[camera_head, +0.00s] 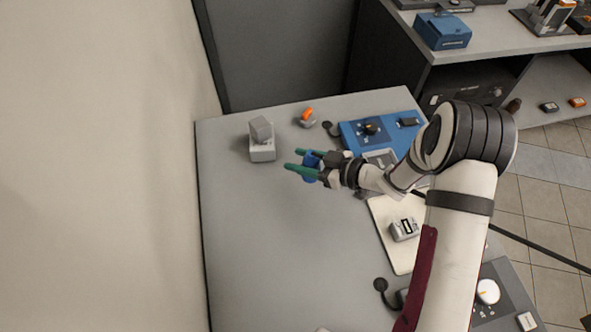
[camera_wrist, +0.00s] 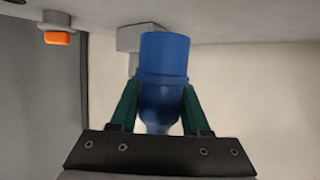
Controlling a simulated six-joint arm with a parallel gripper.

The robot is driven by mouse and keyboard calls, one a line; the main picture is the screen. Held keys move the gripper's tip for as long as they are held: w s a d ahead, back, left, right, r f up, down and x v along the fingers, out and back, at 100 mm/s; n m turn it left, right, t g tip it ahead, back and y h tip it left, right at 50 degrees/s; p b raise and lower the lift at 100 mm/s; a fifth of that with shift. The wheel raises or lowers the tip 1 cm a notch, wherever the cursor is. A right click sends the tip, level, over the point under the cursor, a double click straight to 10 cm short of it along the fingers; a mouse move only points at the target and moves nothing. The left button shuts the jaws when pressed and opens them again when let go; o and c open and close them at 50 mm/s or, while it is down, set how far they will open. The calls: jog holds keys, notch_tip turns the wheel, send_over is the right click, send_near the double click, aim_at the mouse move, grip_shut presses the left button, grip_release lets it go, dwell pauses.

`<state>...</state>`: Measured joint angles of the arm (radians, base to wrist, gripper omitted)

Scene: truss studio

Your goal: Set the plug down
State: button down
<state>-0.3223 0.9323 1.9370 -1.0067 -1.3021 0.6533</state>
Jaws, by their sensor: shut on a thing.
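The plug is a blue cylindrical body (camera_wrist: 163,62) with a stepped collar, held between the green fingers of my gripper (camera_wrist: 160,108) in the wrist view. In the head view the blue plug (camera_head: 311,160) shows between the two green fingertips of my gripper (camera_head: 296,160), over the left-middle part of the grey table (camera_head: 260,250). My gripper is shut on the plug. I cannot tell from these views how high the plug is above the table.
An orange-topped knob (camera_head: 307,116) and a blue panel with a dial (camera_head: 357,131) lie at the back. A cream board with a meter (camera_head: 404,229) is at right. The table's front left is clear.

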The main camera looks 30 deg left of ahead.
jog(key=f, duration=0.1)
jog(key=a+f, duration=0.1)
jog(key=f, duration=0.3)
jog(key=shift+s+a, duration=0.15)
jog(key=shift+a, duration=0.1)
jog(key=shift+f, duration=0.1)
jog(key=shift+c, duration=1.8)
grip_release()
